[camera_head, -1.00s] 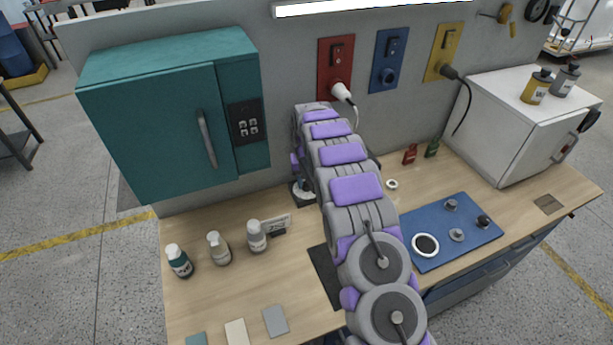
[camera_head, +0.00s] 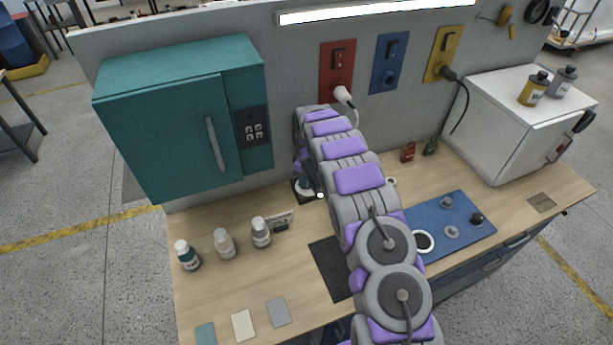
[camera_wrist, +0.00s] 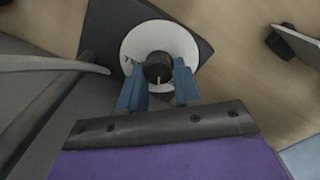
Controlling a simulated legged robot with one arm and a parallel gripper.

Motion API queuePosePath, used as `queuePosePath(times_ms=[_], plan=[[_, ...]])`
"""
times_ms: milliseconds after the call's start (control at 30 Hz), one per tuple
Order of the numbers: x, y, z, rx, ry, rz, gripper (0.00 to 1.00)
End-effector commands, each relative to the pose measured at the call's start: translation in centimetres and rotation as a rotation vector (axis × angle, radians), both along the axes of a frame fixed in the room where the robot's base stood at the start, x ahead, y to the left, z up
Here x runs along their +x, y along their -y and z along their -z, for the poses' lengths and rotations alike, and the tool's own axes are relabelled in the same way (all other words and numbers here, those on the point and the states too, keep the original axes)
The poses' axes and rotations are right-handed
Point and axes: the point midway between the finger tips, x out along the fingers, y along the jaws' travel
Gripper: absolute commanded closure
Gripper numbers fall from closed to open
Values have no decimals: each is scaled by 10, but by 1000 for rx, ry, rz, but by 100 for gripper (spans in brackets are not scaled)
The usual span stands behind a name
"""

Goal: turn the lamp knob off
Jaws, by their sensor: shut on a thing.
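In the wrist view, a round black knob (camera_wrist: 158,66) with a light pointer line sits in the middle of a white dial (camera_wrist: 138,42) with dark markings, on a dark square base (camera_wrist: 103,25). The blue fingers of my gripper (camera_wrist: 159,76) are shut on the knob, one on each side. The pointer line faces the gripper side of the picture. In the head view, my arm hides most of the knob and gripper; part of the dark base (camera_head: 298,186) shows beside the arm. A long bright light bar (camera_head: 375,11) on the wall top looks lit.
A teal cabinet (camera_head: 165,125) hangs left of my arm. Several bottles (camera_head: 224,244) stand on the wooden bench (camera_head: 205,300). A blue mat (camera_head: 460,212) with small parts and a white box (camera_head: 520,125) are at right. A white plug (camera_head: 344,96) with a cord is close behind the arm.

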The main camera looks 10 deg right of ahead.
Motion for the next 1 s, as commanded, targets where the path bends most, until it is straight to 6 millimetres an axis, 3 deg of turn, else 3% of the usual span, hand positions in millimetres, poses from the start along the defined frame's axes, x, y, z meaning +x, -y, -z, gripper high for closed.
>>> queuePosePath(times_ms=[500, 1000], plan=[[-2, 2, 1, 2, -8, -417, 97], [-1, 3, 1, 1, -4, -559, 97]])
